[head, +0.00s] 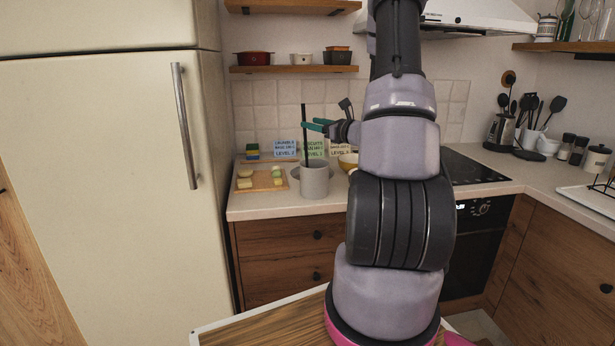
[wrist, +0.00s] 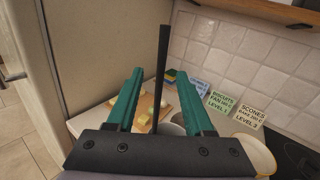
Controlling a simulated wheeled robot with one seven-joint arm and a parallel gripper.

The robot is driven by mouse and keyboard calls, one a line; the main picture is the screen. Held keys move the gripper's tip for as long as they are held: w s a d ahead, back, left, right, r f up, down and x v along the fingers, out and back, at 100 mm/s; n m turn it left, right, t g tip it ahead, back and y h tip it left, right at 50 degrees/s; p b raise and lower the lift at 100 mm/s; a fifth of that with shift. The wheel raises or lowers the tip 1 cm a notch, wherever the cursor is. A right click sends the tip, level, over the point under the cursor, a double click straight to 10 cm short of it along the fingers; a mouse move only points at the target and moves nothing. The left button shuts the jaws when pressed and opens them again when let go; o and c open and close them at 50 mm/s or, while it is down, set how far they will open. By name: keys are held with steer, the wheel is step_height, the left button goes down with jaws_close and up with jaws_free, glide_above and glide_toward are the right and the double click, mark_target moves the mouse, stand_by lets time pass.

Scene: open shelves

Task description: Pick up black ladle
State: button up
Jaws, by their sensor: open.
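The black ladle (head: 305,127) stands nearly upright in a grey pot (head: 315,182) on the counter, and only its long handle shows above the rim. Its bowl is hidden in the pot. My gripper (head: 312,126) is open at the handle, above the pot. In the wrist view the ladle's handle (wrist: 161,75) rises between the two green fingers of my gripper (wrist: 158,88), with a gap on each side. The pot's rim (wrist: 170,128) shows partly behind the gripper.
A cutting board (head: 262,181) with food pieces lies left of the pot. Recipe cards (head: 286,149) lean on the tiles behind. A yellowish bowl (head: 348,161) stands right of the pot. Shelves (head: 293,69) hang above, and the fridge (head: 110,170) borders the left.

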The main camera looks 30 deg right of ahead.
steer(key=x, duration=0.8)
steer(key=shift+f, duration=0.35)
steer(key=shift+d, duration=0.15)
jaws_close()
